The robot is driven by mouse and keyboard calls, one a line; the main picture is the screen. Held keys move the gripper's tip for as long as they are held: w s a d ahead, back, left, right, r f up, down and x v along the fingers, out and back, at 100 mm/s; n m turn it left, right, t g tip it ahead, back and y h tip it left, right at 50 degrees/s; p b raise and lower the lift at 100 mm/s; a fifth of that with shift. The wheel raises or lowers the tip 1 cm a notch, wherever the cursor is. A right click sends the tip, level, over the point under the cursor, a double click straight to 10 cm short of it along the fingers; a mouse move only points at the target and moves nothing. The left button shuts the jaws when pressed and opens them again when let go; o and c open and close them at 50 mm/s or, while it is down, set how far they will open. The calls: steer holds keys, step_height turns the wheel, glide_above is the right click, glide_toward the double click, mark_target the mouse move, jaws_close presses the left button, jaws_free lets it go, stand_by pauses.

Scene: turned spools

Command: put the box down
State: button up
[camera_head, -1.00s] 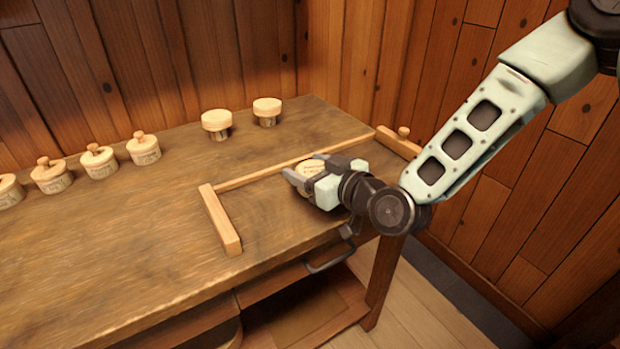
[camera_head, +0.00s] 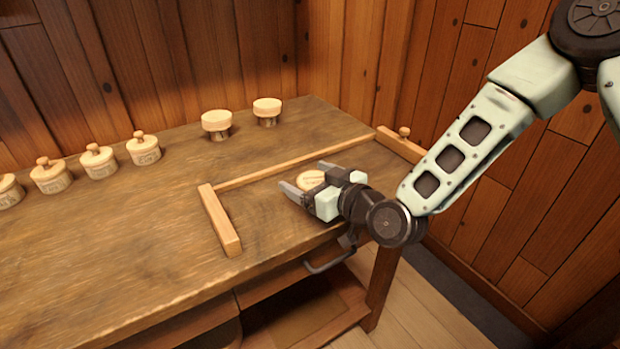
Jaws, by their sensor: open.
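A small round pale-wood box (camera_head: 311,180) sits inside the wooden frame on the table, near the front right. Its top shows; its lower part is hidden by my gripper. My gripper (camera_head: 304,178) is open, with one finger on the near left side of the box and the other on its far right side. Whether either finger touches the box cannot be told. The box appears to stand on the tabletop, though its base is hidden.
Low wooden strips (camera_head: 222,222) frame the area around my gripper at left, back and right. Several knobbed round boxes (camera_head: 98,161) stand in a row at the left. Two wide-topped spools (camera_head: 216,122) stand at the back. The table's (camera_head: 130,240) left front is bare.

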step_height(320, 180, up, 2)
steer(key=p, duration=0.1)
glide_above(344, 218)
steer(key=shift+r, duration=0.2)
steer(key=shift+s+d+f+p, duration=0.15)
steer(key=shift+s+d+p, duration=0.7)
steer(key=shift+p, duration=1.65)
